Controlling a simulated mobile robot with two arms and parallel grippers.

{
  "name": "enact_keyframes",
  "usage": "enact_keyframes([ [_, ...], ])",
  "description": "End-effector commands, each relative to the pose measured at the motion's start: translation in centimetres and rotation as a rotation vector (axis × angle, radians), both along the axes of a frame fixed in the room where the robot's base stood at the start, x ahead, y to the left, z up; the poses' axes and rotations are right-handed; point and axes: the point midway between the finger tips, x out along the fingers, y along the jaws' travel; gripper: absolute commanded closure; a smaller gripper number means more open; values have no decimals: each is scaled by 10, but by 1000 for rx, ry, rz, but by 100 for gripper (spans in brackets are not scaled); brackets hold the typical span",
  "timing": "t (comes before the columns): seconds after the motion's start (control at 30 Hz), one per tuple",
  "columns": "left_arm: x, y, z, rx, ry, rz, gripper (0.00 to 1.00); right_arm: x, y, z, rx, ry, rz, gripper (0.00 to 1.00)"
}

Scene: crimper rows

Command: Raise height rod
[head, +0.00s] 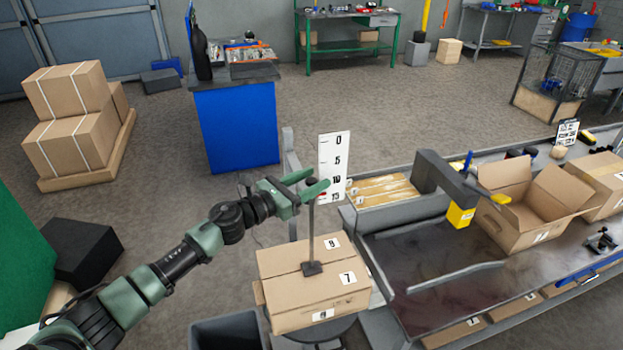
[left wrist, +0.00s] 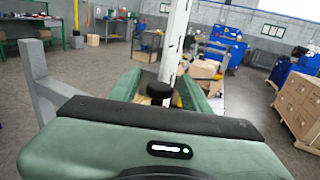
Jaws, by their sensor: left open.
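The height rod (head: 311,236) is thin, grey and upright. Its dark foot (head: 312,268) rests on top of a closed cardboard box marked 9 and 7 (head: 340,293). A white scale board (head: 334,150) with marks 0 to 15 stands behind the rod, with a small red mark near 15. My left gripper (head: 309,184) is open at the rod's upper end, which its fingers partly hide. In the left wrist view a dark round knob (left wrist: 160,91) shows between the green fingers, in front of the white board (left wrist: 176,45). I cannot tell whether the fingers touch it. My right gripper is not in view.
A grey post (head: 290,165) stands left of the scale board. To the right is a metal workbench (head: 440,290) with a yellow-tipped dark arm (head: 440,185) and an open carton (head: 525,205). A blue cabinet (head: 235,130) and stacked boxes (head: 75,120) stand behind. Floor between is clear.

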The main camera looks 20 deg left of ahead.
Motion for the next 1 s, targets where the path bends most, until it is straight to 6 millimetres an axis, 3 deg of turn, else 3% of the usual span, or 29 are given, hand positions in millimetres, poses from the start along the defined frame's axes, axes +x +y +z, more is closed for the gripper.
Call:
enact_keyframes([
  [0.07,0,0,0,0,0,0,53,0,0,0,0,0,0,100],
  [0.1,0,0,0,0,0,0,58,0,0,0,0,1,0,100],
  [0.27,0,0,0,-1,1,1,100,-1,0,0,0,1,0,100],
  [1.0,0,1,0,-1,0,1,100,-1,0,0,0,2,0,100],
])
